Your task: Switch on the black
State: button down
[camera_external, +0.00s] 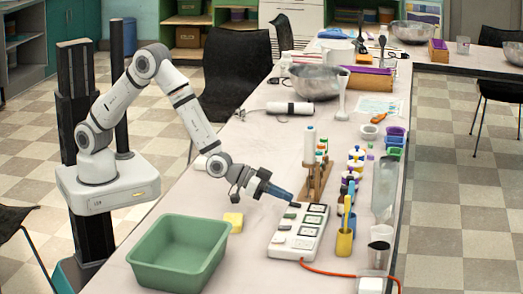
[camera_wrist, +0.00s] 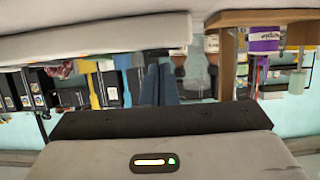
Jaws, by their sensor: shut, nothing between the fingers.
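A white power strip (camera_external: 297,234) lies on the table in the external view, with several dark-framed sockets and a row of small switches along its left side. The switch colours are too small to tell surely; one by the far end (camera_external: 290,215) looks dark or greenish. My gripper (camera_external: 295,204) is shut and empty, its blue-grey fingers slanting down to the right over the strip's far end. Whether the dark tip touches the strip cannot be told. In the wrist view, the fingers (camera_wrist: 159,85) stand side by side, and no switch can be made out.
A green basin (camera_external: 180,255) and a yellow sponge (camera_external: 233,221) are left of the strip. A wooden rack (camera_external: 318,180) with bottles stands close behind it. A yellow cup (camera_external: 344,240) with brushes is close on the right. An orange cord (camera_external: 335,273) runs from the near end.

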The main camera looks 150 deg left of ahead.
jog(key=shift+f, duration=0.15)
jog(key=shift+s+d+f+b, duration=0.1)
jog(key=shift+f+b, duration=0.45)
jog(key=shift+b, duration=0.3)
jog(key=shift+r, duration=0.3)
jog(key=shift+p, duration=0.3)
jog(key=shift+r+p, duration=0.3)
jog(key=shift+r, duration=0.5)
